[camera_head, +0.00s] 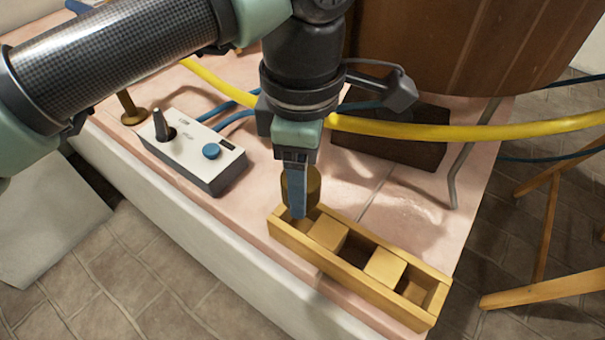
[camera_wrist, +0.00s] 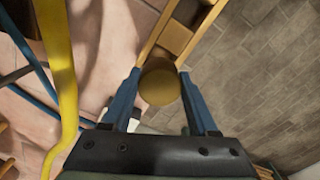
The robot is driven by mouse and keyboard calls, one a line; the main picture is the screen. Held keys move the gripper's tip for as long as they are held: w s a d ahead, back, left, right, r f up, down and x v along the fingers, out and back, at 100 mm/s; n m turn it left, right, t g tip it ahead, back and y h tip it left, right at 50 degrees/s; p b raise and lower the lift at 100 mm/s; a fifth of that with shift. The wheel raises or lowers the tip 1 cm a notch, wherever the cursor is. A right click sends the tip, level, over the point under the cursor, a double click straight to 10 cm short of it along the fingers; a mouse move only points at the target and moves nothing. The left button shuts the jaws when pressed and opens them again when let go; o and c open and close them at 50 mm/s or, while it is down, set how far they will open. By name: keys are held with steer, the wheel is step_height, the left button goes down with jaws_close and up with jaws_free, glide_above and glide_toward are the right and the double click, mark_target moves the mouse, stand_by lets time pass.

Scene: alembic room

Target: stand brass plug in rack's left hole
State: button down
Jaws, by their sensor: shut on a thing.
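The brass plug (camera_head: 314,184) is a short, dull gold cylinder. My gripper (camera_head: 299,207) is shut on it, with its blue fingers pointing down. In the wrist view the round end of the plug (camera_wrist: 159,84) shows between the two fingers (camera_wrist: 160,88). The wooden rack (camera_head: 345,273) is a long open box with two blocks inside that part it into holes. The plug is upright over the rack's left end, at the left hole. A finger and the plug partly hide that hole, and I cannot tell whether the plug's lower end is inside it. The rack also shows in the wrist view (camera_wrist: 155,36).
A white control box (camera_head: 196,152) with a lever and blue knob stands left of the rack. A yellow hose (camera_head: 450,131) runs behind my gripper, before a large brown vessel (camera_head: 450,45). A dark block (camera_head: 390,137) lies behind. The rack is near the ledge's front edge.

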steer(key=shift+f+b, duration=1.65)
steer(key=shift+f, duration=0.6)
stand_by(3.8)
steer(key=shift+c, duration=0.5)
jaws_free()
steer(key=shift+r, duration=0.1)
